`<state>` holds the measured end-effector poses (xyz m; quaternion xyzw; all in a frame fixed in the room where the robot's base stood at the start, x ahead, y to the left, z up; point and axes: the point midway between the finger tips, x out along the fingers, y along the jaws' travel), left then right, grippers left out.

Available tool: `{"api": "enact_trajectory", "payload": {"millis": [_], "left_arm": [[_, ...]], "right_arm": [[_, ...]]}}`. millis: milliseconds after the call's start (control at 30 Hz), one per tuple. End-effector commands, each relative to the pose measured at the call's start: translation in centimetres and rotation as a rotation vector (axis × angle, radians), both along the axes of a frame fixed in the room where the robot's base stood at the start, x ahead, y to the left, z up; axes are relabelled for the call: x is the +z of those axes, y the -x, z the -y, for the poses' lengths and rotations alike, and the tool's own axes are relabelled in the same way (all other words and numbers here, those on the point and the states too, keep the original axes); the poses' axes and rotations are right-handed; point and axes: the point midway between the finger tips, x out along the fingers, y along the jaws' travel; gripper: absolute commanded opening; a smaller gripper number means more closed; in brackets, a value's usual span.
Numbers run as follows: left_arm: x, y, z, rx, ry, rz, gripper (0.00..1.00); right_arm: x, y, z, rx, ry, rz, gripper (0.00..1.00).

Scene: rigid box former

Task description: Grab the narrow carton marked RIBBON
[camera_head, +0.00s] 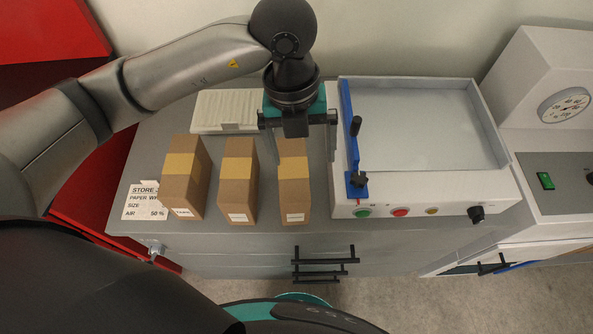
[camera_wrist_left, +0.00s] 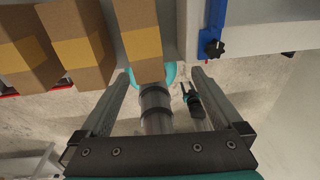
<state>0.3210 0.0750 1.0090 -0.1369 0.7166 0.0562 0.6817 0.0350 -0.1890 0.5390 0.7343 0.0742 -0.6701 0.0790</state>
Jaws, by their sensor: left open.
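Three narrow brown cartons with yellow tape bands stand in a row on the grey worktop: a left one (camera_head: 185,190), a middle one (camera_head: 239,190) and a right one (camera_head: 294,195). Each has a small white label low on its front; the print is too small to read, so I cannot tell which says RIBBON. My left gripper (camera_head: 304,158) is open and empty, pointing down over the back of the right carton. In the left wrist view, the right carton (camera_wrist_left: 138,42) lies beyond the open fingers (camera_wrist_left: 161,72), left of their middle.
The box former (camera_head: 420,187), with a blue guide (camera_head: 350,130) and black knobs, stands close right of the right carton. A white ribbed pad (camera_head: 226,110) lies behind the cartons. A printed card (camera_head: 143,200) lies at left. Drawer handles (camera_head: 323,262) are below the front edge.

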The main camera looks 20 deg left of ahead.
Motion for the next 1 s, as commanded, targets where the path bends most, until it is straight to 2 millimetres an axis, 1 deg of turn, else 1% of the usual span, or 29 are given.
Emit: {"api": "enact_trajectory", "payload": {"millis": [33, 100, 200, 267, 500, 600, 700, 867, 1000], "left_arm": [[0.1, -0.5, -1.1, 0.021, -0.049, 0.013, 1.0], [0.1, -0.8, -2.1, 0.041, -0.094, 0.025, 1.0], [-0.6, -1.0, -2.7, 0.057, -0.123, 0.029, 1.0], [-1.5, -1.0, -2.8, 0.058, -0.128, 0.026, 1.0], [-6.7, -1.0, -2.7, 0.057, -0.124, 0.024, 1.0], [-8.4, -1.0, -2.7, 0.054, -0.123, 0.026, 1.0], [-9.4, -1.0, -2.6, 0.055, -0.122, 0.028, 1.0], [-10.3, -1.1, -2.5, 0.054, -0.122, 0.028, 1.0], [-12.2, -1.2, -2.2, 0.054, -0.121, 0.026, 1.0]], "right_arm": [[0.0, 0.0, 0.0, 0.0, 0.0, -0.001, 0.5], [0.0, 0.1, 0.0, 0.0, 0.0, -0.001, 0.5], [-0.1, 0.1, 0.0, 0.0, 0.0, -0.001, 0.5], [-0.3, 0.1, 0.0, 0.0, 0.0, -0.001, 0.5], [-1.0, 0.1, 0.0, -0.001, 0.0, -0.002, 0.5], [-1.2, 0.1, 0.0, -0.001, 0.0, -0.002, 0.5], [-1.3, 0.1, 0.0, -0.002, 0.0, -0.002, 0.5], [-1.4, 0.1, 0.0, -0.002, 0.0, -0.002, 0.5], [-1.7, 0.1, 0.0, -0.003, 0.0, -0.002, 0.5]]}}
